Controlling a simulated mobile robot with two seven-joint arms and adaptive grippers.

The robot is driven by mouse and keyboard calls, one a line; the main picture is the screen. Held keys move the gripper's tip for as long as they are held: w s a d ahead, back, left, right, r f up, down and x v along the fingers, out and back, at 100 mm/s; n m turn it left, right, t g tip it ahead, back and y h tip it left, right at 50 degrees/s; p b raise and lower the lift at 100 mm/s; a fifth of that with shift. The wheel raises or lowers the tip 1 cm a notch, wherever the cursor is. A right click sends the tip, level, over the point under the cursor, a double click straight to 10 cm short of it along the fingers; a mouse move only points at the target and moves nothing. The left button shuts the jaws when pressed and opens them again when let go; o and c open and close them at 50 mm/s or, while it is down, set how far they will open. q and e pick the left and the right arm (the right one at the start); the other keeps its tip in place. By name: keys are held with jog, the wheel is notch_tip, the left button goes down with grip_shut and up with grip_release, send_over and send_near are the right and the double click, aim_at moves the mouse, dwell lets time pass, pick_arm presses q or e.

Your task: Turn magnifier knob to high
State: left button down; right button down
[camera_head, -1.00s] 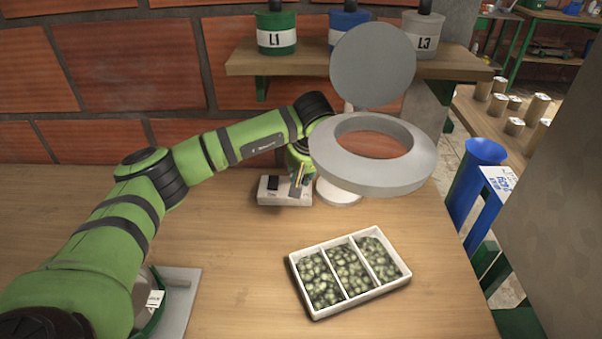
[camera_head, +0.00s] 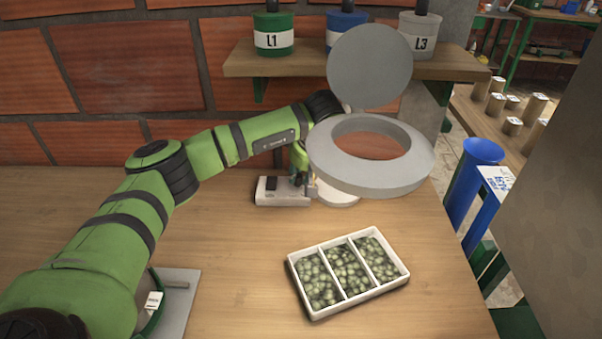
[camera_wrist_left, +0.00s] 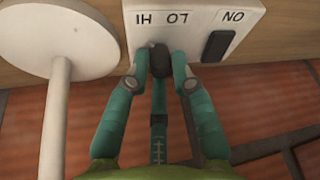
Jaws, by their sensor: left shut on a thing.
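The magnifier's control box (camera_head: 281,191) is a small white block on the table; it also shows upside down in the wrist view (camera_wrist_left: 195,38). It carries the marks HI, LO and ON, and a dark switch (camera_wrist_left: 217,46) near ON. The dark magnifier knob (camera_wrist_left: 159,58) sits below HI and LO. My left gripper (camera_wrist_left: 161,66) is shut on the knob, with a teal finger on either side. In the head view the left gripper (camera_head: 300,179) is at the box's right end. The magnifier ring (camera_head: 332,160) with raised round lid (camera_head: 370,66) hangs beside it. My right gripper is not in view.
The magnifier's round base and post (camera_wrist_left: 57,100) stand close beside the box. A white three-part tray (camera_head: 347,272) of greenish beans lies in front. A metal plate with a green-rimmed item (camera_head: 183,290) is at lower left. A shelf (camera_head: 290,64) holds labelled canisters above.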

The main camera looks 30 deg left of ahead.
pick_arm(q)
jog(key=c, duration=1.1)
grip_release()
jog(key=shift+w+a+r, duration=0.1)
jog(key=shift+a+r, duration=0.15)
jog(key=shift+a, duration=0.05)
jog(key=shift+f, duration=0.1)
jog(key=shift+d+f, duration=0.1)
